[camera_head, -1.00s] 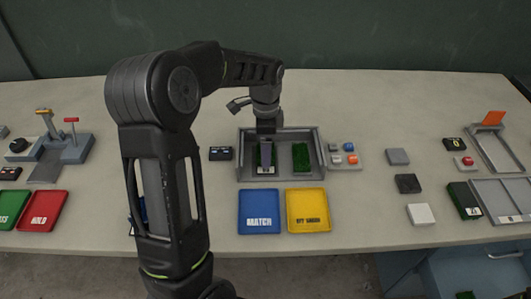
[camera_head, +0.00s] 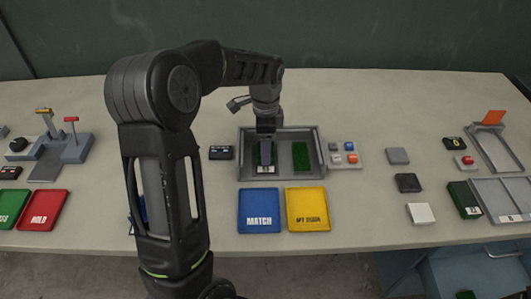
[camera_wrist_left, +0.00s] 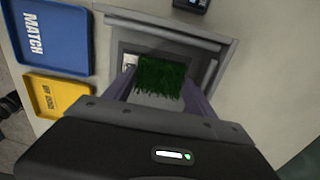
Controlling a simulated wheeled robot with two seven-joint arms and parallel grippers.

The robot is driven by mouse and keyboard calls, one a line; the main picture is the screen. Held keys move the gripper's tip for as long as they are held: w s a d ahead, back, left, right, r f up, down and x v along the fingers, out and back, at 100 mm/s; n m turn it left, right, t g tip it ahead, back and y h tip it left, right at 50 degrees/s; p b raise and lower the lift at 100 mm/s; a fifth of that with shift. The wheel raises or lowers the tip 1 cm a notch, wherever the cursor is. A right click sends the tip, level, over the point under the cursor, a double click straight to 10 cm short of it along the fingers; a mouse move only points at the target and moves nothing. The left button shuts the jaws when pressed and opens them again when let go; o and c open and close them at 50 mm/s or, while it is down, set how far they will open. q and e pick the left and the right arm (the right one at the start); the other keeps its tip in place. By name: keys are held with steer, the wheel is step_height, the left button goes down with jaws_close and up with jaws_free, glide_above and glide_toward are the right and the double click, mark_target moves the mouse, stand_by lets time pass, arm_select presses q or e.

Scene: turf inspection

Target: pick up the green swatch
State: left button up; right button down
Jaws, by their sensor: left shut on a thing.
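My left gripper (camera_head: 265,158) reaches down into the tray's left half. It is shut on the left green swatch (camera_wrist_left: 163,76), which shows between the two fingers in the left wrist view. In the head view the fingers partly cover that swatch. Whether it is clear of the tray floor I cannot tell. The other green swatch (camera_head: 302,155) lies in the tray's right half, apart from the gripper. My right gripper is not in view.
A blue MATCH tray (camera_head: 260,206) and a yellow tray (camera_head: 308,207) stand in front of the grey tray. A black box (camera_head: 221,153) is on its left, a button panel (camera_head: 345,155) on its right. Grey, black and white blocks lie farther right.

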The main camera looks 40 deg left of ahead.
arm_select(q)
steer(key=shift+c, duration=1.3)
step_height(320, 180, up, 10)
steer(key=shift+b, duration=0.35)
steer(key=shift+d, duration=0.1)
